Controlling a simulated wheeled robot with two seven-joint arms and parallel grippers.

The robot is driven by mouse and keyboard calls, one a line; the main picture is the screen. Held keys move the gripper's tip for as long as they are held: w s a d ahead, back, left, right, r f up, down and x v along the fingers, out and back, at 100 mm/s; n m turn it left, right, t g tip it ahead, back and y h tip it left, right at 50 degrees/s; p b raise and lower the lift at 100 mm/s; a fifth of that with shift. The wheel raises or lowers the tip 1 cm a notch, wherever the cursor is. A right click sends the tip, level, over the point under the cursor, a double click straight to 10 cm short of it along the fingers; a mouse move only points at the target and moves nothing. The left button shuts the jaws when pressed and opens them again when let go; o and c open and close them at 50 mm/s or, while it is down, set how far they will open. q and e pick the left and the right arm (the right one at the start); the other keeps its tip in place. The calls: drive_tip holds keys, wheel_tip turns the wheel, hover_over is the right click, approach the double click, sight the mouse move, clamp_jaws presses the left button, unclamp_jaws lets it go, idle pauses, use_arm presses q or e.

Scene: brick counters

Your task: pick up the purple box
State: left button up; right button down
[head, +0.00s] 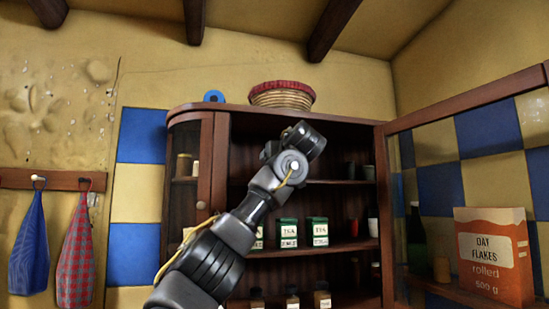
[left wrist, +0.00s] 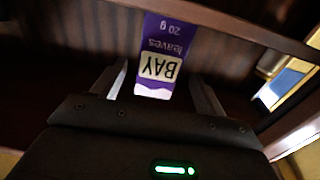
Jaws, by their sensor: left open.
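The purple box (left wrist: 163,52) shows in the left wrist view, with a white label reading "BAY leaves 20 g" that appears upside down. My left gripper (left wrist: 158,78) is open, with one finger on each side of the box's near end. There is a gap on both sides, wider on the right in that view. I cannot tell how deep the box sits between the fingers. In the head view my arm reaches up to the cabinet, and I cannot make out the gripper or the purple box there. My right gripper is not in view.
A dark wooden cabinet (head: 215,135) has shelves with green tea boxes (head: 287,232) and jars. Its glazed door (head: 388,215) stands open at right. A basket (head: 282,96) sits on top. A Day Flakes box (head: 493,255) and a bottle (head: 416,238) stand at right.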

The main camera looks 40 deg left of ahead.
use_arm(q)
drive_tip(key=p+x, duration=0.2)
drive_tip(key=x, duration=0.2)
drive_tip(key=shift+w, duration=0.2)
drive_tip(key=shift+a+f, duration=0.1)
drive_tip(key=shift+f, duration=0.05)
drive_tip(key=shift+s, duration=0.15)
drive_tip(key=shift+c, duration=0.3)
drive_tip(key=shift+d, duration=0.25)
drive_tip(key=shift+c, duration=1.1)
drive_tip(key=c, duration=0.8)
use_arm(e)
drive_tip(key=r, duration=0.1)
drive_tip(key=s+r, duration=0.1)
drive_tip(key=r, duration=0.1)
use_arm(q)
drive_tip(key=shift+o, duration=0.2)
